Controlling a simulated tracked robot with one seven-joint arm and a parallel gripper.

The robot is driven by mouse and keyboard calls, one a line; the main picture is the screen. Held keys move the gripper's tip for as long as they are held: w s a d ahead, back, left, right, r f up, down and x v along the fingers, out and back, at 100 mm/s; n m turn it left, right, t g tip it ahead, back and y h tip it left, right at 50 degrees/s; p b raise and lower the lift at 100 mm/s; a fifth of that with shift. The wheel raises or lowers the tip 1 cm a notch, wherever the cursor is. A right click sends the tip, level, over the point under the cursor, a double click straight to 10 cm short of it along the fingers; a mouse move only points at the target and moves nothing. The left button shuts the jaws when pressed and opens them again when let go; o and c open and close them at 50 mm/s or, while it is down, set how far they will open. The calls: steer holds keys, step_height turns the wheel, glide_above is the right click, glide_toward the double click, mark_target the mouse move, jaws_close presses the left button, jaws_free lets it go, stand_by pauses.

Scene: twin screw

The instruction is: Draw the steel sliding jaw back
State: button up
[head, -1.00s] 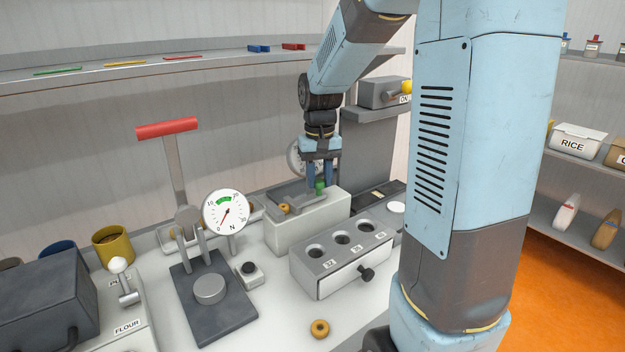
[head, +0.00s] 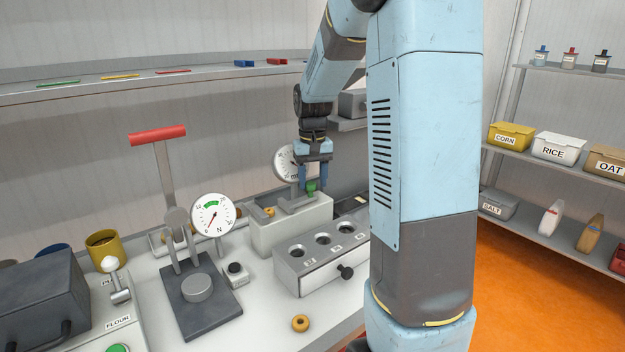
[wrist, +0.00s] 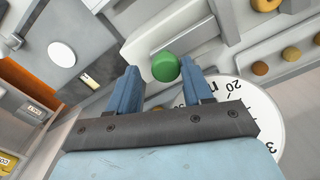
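The steel sliding jaw (head: 296,203) lies on top of a pale grey block (head: 285,238) in the head view. A green knob (head: 311,187) stands at its right end. My gripper (head: 314,186) points down at this knob, one finger on each side. In the wrist view, the round green knob (wrist: 165,66) shows between the fingertips of my gripper (wrist: 160,72). The fingers are apart, with a visible gap at the left finger; the right finger is very close to the knob.
A round dial (head: 287,163) stands close behind my gripper. A grey block with several holes (head: 322,247) is in front. A force gauge (head: 213,214) and a red-handled press (head: 158,136) stand to the left.

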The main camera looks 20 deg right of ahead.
steer(key=shift+a, duration=0.25)
steer(key=shift+r, duration=0.45)
steer(key=shift+d+r, duration=0.1)
steer(key=shift+r, duration=3.4)
